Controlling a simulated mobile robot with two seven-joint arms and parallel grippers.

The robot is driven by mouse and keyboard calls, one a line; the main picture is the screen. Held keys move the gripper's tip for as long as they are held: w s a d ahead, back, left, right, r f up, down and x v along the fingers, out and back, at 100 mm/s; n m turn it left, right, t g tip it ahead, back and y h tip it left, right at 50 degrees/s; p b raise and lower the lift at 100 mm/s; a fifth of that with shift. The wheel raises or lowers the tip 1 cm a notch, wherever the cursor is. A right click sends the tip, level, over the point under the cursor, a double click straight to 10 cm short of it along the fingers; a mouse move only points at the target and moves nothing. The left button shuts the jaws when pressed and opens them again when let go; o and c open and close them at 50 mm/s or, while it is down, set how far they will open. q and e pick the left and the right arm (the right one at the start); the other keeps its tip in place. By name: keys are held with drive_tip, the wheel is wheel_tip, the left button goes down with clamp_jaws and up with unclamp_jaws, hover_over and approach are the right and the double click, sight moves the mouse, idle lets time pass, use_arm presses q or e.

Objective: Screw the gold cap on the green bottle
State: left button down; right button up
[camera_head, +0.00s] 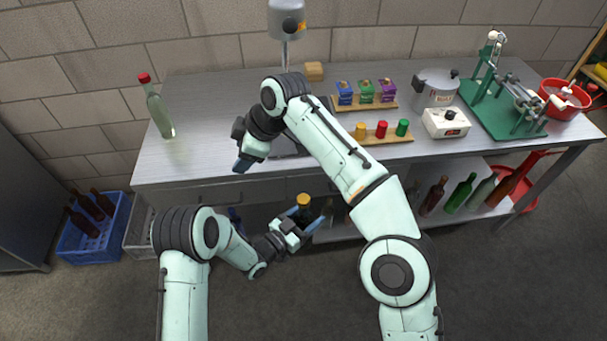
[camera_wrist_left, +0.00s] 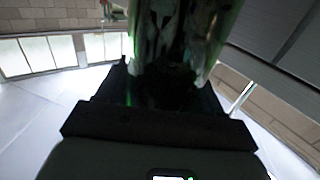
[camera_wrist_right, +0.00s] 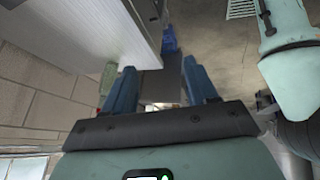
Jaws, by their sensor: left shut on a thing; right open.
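My left gripper (camera_head: 308,217) is shut on a dark bottle in front of the worktable. The left wrist view shows this bottle as green glass (camera_wrist_left: 175,45) between the jaws. A gold cap (camera_head: 304,200) shows at the bottle's top; I cannot tell how tightly it sits. My right gripper (camera_head: 240,160) is open and empty near the table's front edge, up and left of the bottle. Its spread blue fingers show in the right wrist view (camera_wrist_right: 162,92).
A red-capped bottle (camera_head: 158,112) stands at the table's left. A wooden rack (camera_head: 390,139) holds yellow, red and green caps. A pot (camera_head: 435,90), a white device (camera_head: 446,122) and a green-based machine (camera_head: 505,108) stand at right. Blue crate (camera_head: 92,238) on the floor.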

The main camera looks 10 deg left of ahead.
wheel_tip(320, 180, up, 4)
drive_tip(key=f+n, duration=0.1)
drive_tip(key=n, duration=0.3)
drive_tip(key=n+g+h, duration=0.2)
drive_tip(key=n+h, duration=0.4)
hover_over(304, 199)
wheel_tip(304, 199, down, 10)
drive_tip(key=shift+r, duration=0.1)
drive_tip(key=shift+f, duration=4)
